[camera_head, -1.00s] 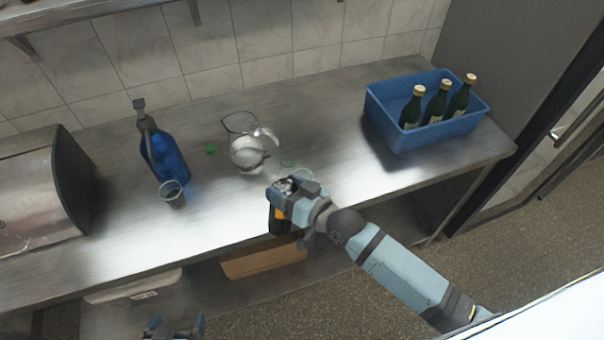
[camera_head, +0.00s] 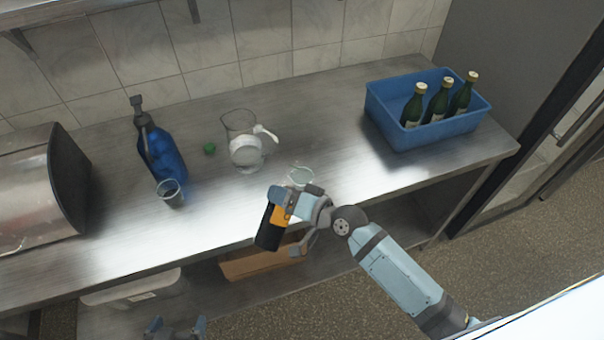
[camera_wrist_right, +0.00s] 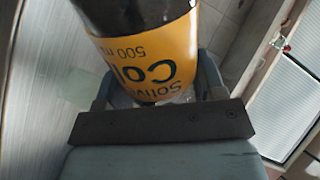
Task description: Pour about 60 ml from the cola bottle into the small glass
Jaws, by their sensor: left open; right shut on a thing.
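The cola bottle (camera_head: 269,233) is dark with an orange label. My right gripper (camera_head: 282,200) is shut on it at the front edge of the counter. The bottle is tilted, its dark end towards the lower left; its mouth is not clearly visible. In the right wrist view the orange label (camera_wrist_right: 150,55) fills the space between the fingers, its text upside down. A clear small glass (camera_head: 301,174) stands just behind my right gripper, partly hidden by it. Another small glass (camera_head: 171,193) stands further left. My left gripper (camera_head: 176,328) is open and empty at the bottom edge.
A blue crate (camera_head: 420,137) with green bottles (camera_head: 437,104) is at the right. The counter between jug and crate is clear.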

